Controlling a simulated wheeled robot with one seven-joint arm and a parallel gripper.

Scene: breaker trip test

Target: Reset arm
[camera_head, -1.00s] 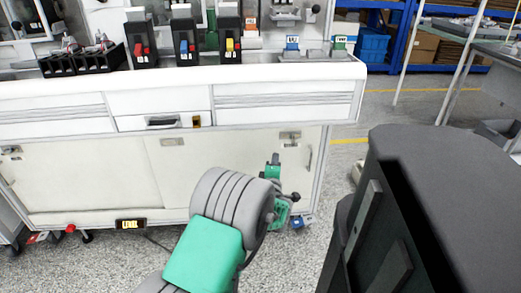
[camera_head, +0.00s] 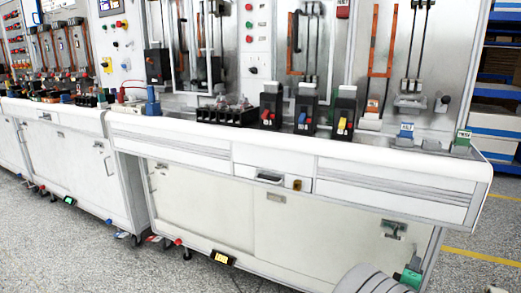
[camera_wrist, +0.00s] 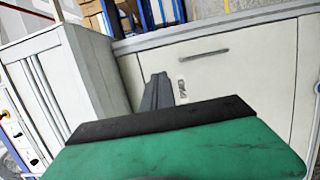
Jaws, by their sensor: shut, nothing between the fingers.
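My gripper (camera_wrist: 157,88) shows in the wrist view as narrow grey fingers beyond a green housing with a black edge. It is shut and empty, with a white cabinet front behind it. In the head view, a green part of my arm (camera_head: 411,277) is at the bottom right, in front of the workbench's lower right corner and well below the worktop. The fingertips cannot be made out there. My gripper is apart from the breakers on the bench.
Three black breakers stand on the white workbench (camera_head: 300,152), with a red toggle (camera_head: 267,113), a blue toggle (camera_head: 303,117) and a yellow toggle (camera_head: 342,124). A black terminal block (camera_head: 226,115) is left of them. Grey floor (camera_head: 90,262) is clear in front.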

